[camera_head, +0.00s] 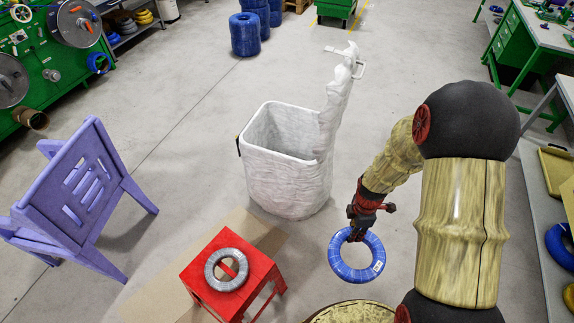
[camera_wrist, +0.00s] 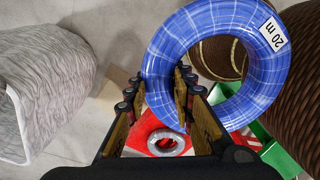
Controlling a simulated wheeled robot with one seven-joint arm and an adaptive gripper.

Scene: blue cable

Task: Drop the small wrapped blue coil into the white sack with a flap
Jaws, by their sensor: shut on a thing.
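The blue coil (camera_head: 345,272) is a wrapped ring of cable with a white label. In the wrist view the coil (camera_wrist: 165,50) shows its label reading "20 m". The coil hangs in the air to the right of the red stool. The white sack (camera_head: 288,182) stands open on the floor, up and left of my gripper, with its flap (camera_head: 335,105) raised on the right side. The sack also shows at left in the wrist view (camera_wrist: 50,80). Its bottom inside is hidden.
A red stool (camera_head: 255,262) carries a grey coil (camera_head: 213,280) below the sack. A purple chair (camera_head: 85,185) stands at left. Green benches line both sides. Large blue spools (camera_head: 245,35) stand behind. Floor between gripper and sack is clear.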

